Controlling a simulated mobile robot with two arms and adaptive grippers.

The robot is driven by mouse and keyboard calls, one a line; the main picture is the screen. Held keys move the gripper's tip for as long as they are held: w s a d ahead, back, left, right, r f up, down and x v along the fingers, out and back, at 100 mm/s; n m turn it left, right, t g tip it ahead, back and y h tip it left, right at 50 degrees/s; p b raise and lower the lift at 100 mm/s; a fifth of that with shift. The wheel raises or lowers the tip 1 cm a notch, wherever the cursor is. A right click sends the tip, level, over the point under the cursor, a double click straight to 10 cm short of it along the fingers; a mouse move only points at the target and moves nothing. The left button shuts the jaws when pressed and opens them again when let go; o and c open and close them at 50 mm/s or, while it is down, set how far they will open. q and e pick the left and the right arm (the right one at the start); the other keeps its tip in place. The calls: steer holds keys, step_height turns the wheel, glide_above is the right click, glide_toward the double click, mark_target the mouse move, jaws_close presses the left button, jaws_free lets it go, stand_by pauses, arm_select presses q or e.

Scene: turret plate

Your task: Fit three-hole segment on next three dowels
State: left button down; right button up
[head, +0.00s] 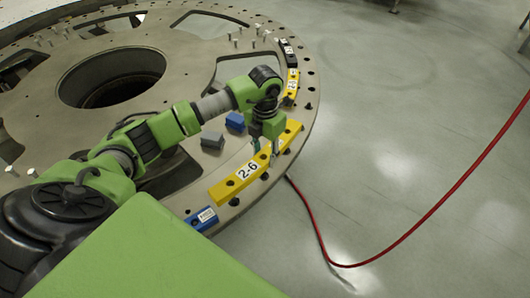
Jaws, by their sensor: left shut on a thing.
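A long yellow segment (222,188) labelled 2-6 lies along the rim of the round grey turret plate (309,100), at the near right. Dark holes show along its top. My left gripper (263,149) is over the middle of the segment and shut on it. The arm and fingers hide part of the segment. Dark round spots show on the plate along the segment's outer side; I cannot tell whether they are dowels or holes, or whether the segment is seated. My right gripper is not in view.
A blue labelled block (203,219) sits on the rim just left of the segment. A shorter yellow piece (292,83) and a black piece (287,52) lie farther along the rim. A grey block (212,141) and a blue block (235,122) stand inward. A red cable (420,226) crosses the floor.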

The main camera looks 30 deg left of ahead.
arm_select(q)
steer(key=shift+f+b, duration=0.75)
steer(key=shift+f, duration=0.55)
steer(key=shift+f+b, duration=0.85)
steer(key=shift+f, duration=0.1)
steer(key=shift+f+b, duration=0.8)
steer(key=shift+f, duration=0.25)
steer(key=c, duration=1.3)
jaws_free()
steer(key=shift+f, duration=0.1)
